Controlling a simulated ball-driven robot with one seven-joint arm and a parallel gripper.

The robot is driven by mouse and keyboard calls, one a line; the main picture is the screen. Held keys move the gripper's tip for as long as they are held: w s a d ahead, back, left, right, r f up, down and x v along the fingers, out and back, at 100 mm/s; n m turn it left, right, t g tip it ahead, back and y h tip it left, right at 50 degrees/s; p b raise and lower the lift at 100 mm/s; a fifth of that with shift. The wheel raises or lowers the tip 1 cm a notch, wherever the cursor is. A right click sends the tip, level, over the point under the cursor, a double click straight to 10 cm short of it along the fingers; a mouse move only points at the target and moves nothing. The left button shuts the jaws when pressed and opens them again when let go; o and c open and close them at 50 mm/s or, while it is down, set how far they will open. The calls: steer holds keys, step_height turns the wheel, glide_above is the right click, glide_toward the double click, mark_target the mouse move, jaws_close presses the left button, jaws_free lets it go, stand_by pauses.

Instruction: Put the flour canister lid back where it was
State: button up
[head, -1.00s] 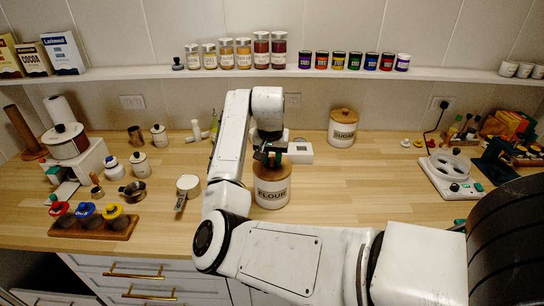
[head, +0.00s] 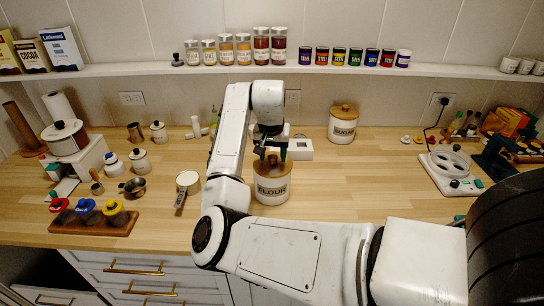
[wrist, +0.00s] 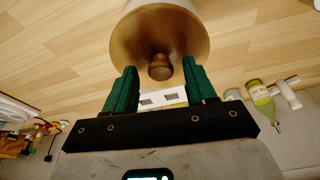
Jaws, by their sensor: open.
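The white flour canister (head: 272,192) stands on the wooden counter near the middle. Its round brown wooden lid (head: 288,172) lies over the top of the canister. In the wrist view the lid (wrist: 135,45) shows from above with its round knob (wrist: 160,68) in the middle. Whether it is seated fully flush cannot be told. My gripper (head: 271,152) is above the lid, pointing down. In the wrist view my gripper (wrist: 159,66) is open, its green fingers apart on either side of the knob, with gaps beside it.
A sugar canister (head: 343,125) with its lid on stands behind right. A measuring cup (head: 187,182) lies to the left. The counter to the right is clear up to a white appliance (head: 452,172).

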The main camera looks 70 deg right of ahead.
mark_target(271, 170)
steer(key=b+v, duration=0.2)
steer(key=v, duration=0.8)
steer(key=shift+r, duration=0.35)
steer(key=shift+a, duration=0.1)
